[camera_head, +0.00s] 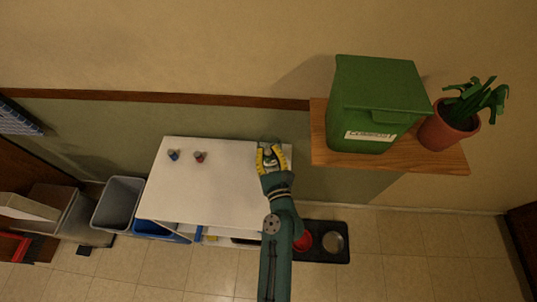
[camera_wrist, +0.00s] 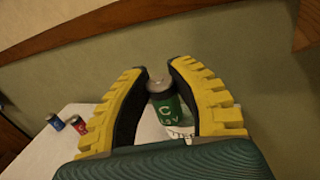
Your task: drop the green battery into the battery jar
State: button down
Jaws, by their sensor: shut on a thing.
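The green battery (camera_wrist: 165,108) stands upright between the two yellow-and-black fingers of my gripper (camera_wrist: 158,72) in the wrist view. The fingers are shut on it. It has a grey top and a white letter C. In the head view my gripper (camera_head: 269,154) is over the right end of the white counter. A faint, clear rim, likely the battery jar (camera_head: 269,140), shows just beyond the fingertips there. The jar is mostly hidden, and I cannot tell whether the battery is inside its opening.
A blue battery (camera_head: 174,155) and a red battery (camera_head: 200,156) stand on the counter (camera_head: 215,195) to the left. A wooden shelf (camera_head: 440,158) with a green bin (camera_head: 378,90) and a potted plant (camera_head: 447,130) is close on the right. The counter's middle is clear.

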jog(key=w+d+r+n+y, duration=0.1)
jog(key=w+r, duration=0.3)
jog(key=w, duration=0.1)
jog(key=f+b, duration=0.6)
jog(key=shift+s+d, duration=0.1)
jog(key=shift+s, duration=0.1)
jog(key=c, duration=0.9)
grip_release()
jog(key=shift+o, duration=0.2)
jog(key=shift+s, duration=0.15)
jog(key=v, duration=1.1)
jog(key=shift+s+d+r, duration=0.2)
jog(key=shift+s+d, duration=0.1)
